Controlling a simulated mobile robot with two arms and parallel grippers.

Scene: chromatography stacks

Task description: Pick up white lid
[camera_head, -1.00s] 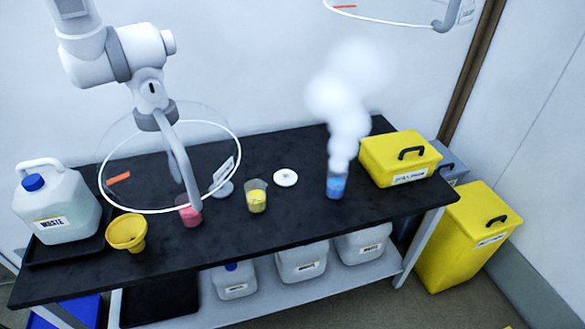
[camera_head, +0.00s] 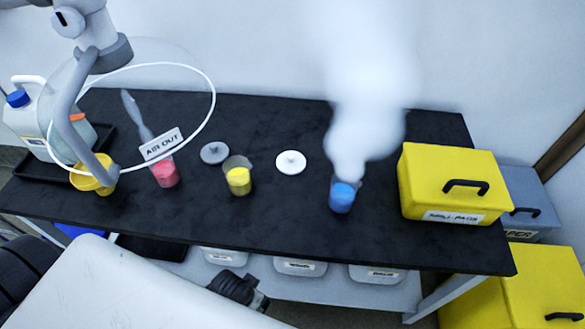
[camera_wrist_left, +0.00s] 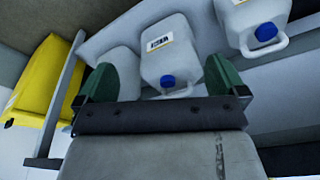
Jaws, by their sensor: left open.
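The white lid (camera_head: 291,162), a flat disc with a small knob, lies on the black bench top in the head view. It is between the cup of yellow content (camera_head: 239,180) and the smoking blue cup (camera_head: 342,196), toward the back. My left arm reaches in from the lower left of the head view, in front of the bench. In the left wrist view my left gripper (camera_wrist_left: 157,75) has its green fingers spread, with nothing between them. That view faces white jugs (camera_wrist_left: 168,50) on the lower shelf; the lid is not in it. My right gripper is not in view.
A grey lid (camera_head: 214,153) lies left of the white one. A pink cup (camera_head: 165,173), yellow funnel (camera_head: 94,176) and waste jug (camera_head: 30,125) stand left. A yellow box (camera_head: 450,184) stands right. A hanging fume hood (camera_head: 86,130) overhangs the left side. White smoke rises above the blue cup.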

